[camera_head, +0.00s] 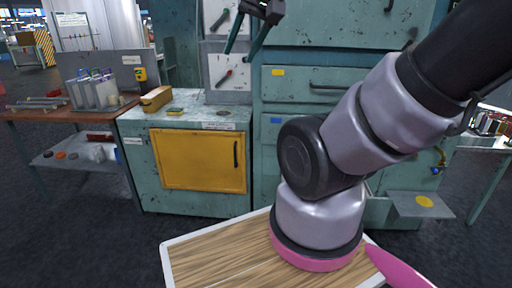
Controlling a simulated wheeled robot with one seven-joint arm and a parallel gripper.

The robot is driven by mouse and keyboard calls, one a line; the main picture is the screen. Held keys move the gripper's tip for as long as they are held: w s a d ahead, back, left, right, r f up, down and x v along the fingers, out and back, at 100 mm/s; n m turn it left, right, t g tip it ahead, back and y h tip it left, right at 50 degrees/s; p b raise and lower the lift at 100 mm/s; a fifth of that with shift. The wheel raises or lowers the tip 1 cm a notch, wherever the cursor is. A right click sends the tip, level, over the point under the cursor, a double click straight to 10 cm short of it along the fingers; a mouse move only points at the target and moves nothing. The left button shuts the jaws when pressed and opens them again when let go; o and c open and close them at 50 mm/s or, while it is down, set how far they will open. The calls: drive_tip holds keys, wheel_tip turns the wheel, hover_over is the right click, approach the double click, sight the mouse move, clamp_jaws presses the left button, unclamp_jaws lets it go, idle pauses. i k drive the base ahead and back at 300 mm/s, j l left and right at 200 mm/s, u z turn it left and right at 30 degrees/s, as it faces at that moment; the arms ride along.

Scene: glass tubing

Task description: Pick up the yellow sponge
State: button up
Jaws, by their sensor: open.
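A small, flat yellow and dark piece, which looks like the yellow sponge (175,112), lies on the worn pale-green top of the low cabinet (133,116) with the yellow door. It is small in the picture, so its details are hard to tell. My gripper (239,55) is at the top middle, its two dark fingers pointing down and spread apart with nothing between them. It appears above and to the right of the sponge, clear of it. The gripper's upper part is cut off by the picture's top edge.
A tan box (156,98) sits left of the sponge, and a dark round piece (223,113) lies to its right. A workbench (40,112) with tubes stands at left. Tall green cabinets (290,98) rise at right.

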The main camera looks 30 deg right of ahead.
sight(172, 111)
drive_tip(key=i+j+z, duration=0.25)
drive_tip(key=i+j, duration=0.9)
drive_tip(key=i, duration=0.15)
drive_tip(key=i+j+z, duration=0.25)
drive_tip(key=i+j, duration=1)
drive_tip(key=j, duration=0.1)
